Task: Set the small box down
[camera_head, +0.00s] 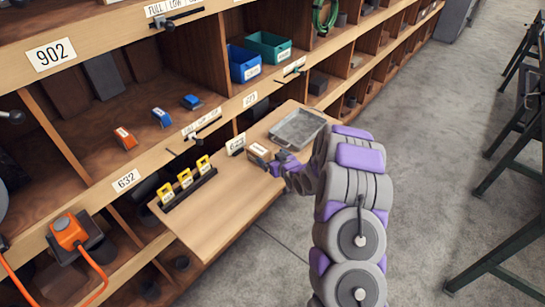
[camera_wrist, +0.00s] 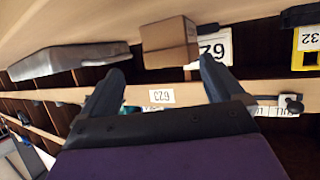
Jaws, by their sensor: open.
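The small brown cardboard box (camera_head: 260,151) sits on the pull-out wooden board, near its inner right part. In the wrist view, which looks upside down, the small box (camera_wrist: 170,43) rests against the board surface, just beyond my fingertips. My gripper (camera_head: 276,163) is beside the box at its near right side in the head view. In the wrist view my gripper (camera_wrist: 160,68) has its two dark fingers spread, with nothing between them. Whether a finger touches the box is unclear.
The wooden board (camera_head: 215,215) has free room at its front. A grey metal tray (camera_head: 297,127) stands right of the box. A white number card (camera_head: 236,144) stands behind it. Yellow tags (camera_head: 186,179) stand on a black strip at left. Blue (camera_head: 243,64) and green bins (camera_head: 268,46) sit in the shelf.

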